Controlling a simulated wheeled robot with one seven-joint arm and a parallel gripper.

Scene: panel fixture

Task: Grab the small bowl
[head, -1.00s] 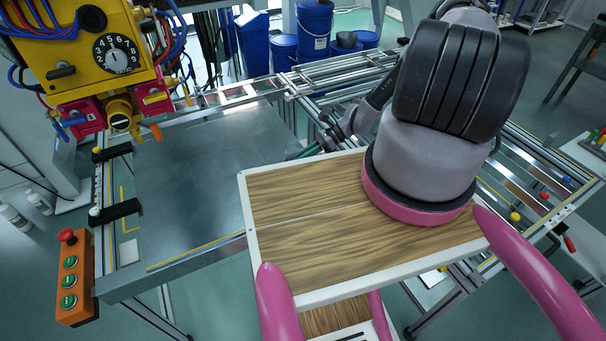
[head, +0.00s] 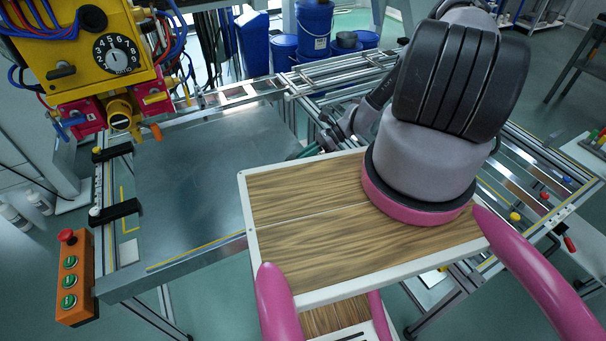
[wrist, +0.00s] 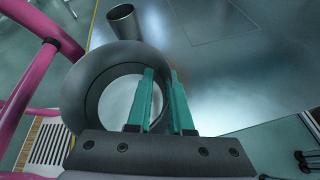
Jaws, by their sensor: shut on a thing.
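The small bowl (wrist: 73,92) is dark grey and round, and it shows in the wrist view at left of centre with its opening toward the camera. My gripper (wrist: 162,75) has two green fingers. One finger reaches into the bowl's opening and the other is outside it, shut on the wall at the bowl's right side. In the head view my gripper (head: 304,152) is small, at the right edge of the grey metal table, partly hidden behind the wooden tray. I cannot make out the bowl in the head view.
A metal cup (wrist: 122,22) stands just beyond the bowl. The grey metal table top (head: 200,190) looks mostly clear. A wood-grain tray with a white rim (head: 246,205) is in front. A yellow control box (head: 85,50) hangs at upper left, and an orange button box (head: 73,290) is at lower left.

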